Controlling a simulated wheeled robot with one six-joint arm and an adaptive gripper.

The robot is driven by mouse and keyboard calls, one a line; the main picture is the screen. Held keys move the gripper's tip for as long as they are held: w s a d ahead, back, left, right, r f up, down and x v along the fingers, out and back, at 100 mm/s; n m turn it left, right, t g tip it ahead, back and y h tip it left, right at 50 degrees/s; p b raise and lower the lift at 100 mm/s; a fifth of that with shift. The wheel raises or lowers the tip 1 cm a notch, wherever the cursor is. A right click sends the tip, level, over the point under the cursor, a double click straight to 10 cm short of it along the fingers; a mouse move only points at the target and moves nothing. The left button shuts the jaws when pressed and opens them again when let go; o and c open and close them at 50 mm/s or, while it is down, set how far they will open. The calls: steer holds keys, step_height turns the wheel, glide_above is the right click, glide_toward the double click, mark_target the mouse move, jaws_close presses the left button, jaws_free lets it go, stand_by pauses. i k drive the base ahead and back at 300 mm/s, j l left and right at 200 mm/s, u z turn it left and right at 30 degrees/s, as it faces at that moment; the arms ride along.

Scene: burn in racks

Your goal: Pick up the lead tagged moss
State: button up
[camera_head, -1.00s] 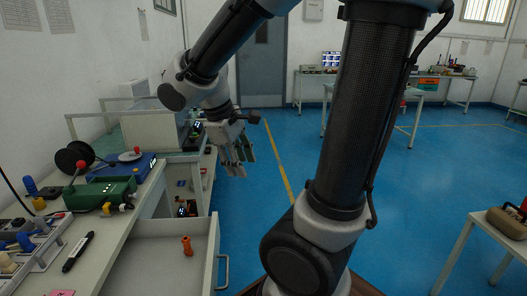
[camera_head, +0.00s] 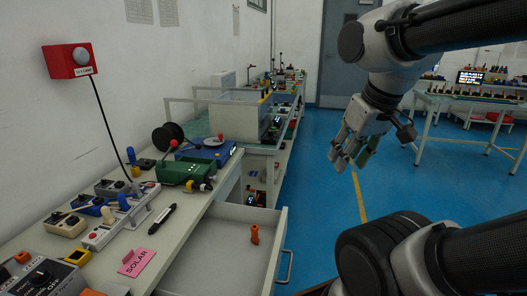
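I cannot make out a lead tagged moss in this view. A pink tag reading SOLAR (camera_head: 138,262) lies at the front edge of the left bench. A black cable (camera_head: 113,130) hangs from a red wall box down to the bench. My gripper (camera_head: 348,160) hangs in the air right of the bench, above the blue floor. Its fingers look apart with nothing between them, and it touches nothing.
The bench (camera_head: 190,225) holds a black marker (camera_head: 162,218), a green device (camera_head: 187,171), a black reel (camera_head: 168,136) and several small modules. An open drawer (camera_head: 222,250) with an orange piece (camera_head: 255,234) juts out. Blue floor (camera_head: 318,205) lies free to its right.

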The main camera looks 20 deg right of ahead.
mark_target(164, 216)
steer(key=j+u, duration=0.1)
steer(key=u, duration=0.25)
steer(key=k+j+u, duration=0.15)
steer(key=u, duration=0.2)
steer(key=j+u, duration=0.15)
steer(key=u, duration=0.2)
steer(key=i+j+u, duration=0.2)
steer(key=k+l, duration=0.05)
steer(key=l, duration=0.05)
